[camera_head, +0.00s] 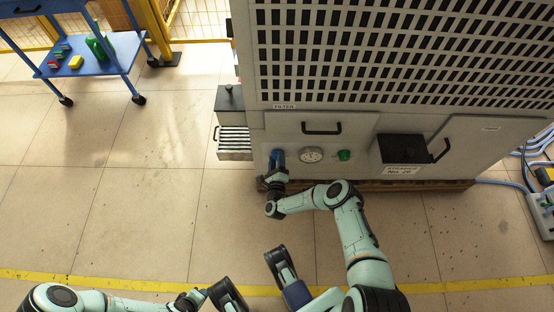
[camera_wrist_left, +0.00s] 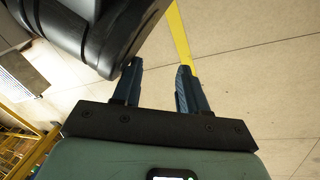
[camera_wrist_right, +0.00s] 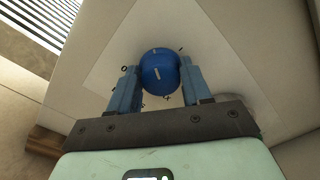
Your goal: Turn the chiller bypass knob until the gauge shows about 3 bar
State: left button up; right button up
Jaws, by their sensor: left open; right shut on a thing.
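The chiller's blue bypass knob (camera_wrist_right: 160,72) is on a pale panel, with a white mark on its face and small scale characters around it. My right gripper (camera_wrist_right: 155,88) is shut on the knob, one finger on each side. In the head view the right gripper (camera_head: 277,163) covers most of the knob. The round gauge (camera_head: 311,155) is just right of it; its needle is too small to read. My left gripper (camera_wrist_left: 160,82) is open and empty above the floor, away from the chiller.
A green knob (camera_head: 344,155) is right of the gauge. A dark strainer box (camera_head: 402,148) and handle stand further right. An open slatted drawer (camera_head: 234,153) juts out left of the panel. A blue cart (camera_head: 115,62) is at far left. The floor between is clear.

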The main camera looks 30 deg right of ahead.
pick_arm(q)
jog(key=shift+w+d+r+t+p, duration=0.1)
jog(key=shift+w+r+t+p, duration=0.25)
jog(key=shift+w+r, duration=0.4)
pick_arm(e)
jog(key=shift+f+n, duration=0.1)
jog(key=shift+n, duration=4.1)
jog(key=o, duration=1)
jog(key=shift+o, duration=0.2)
pick_arm(q)
jog(key=shift+f, duration=0.1)
pick_arm(e)
jog(key=shift+f, duration=0.1)
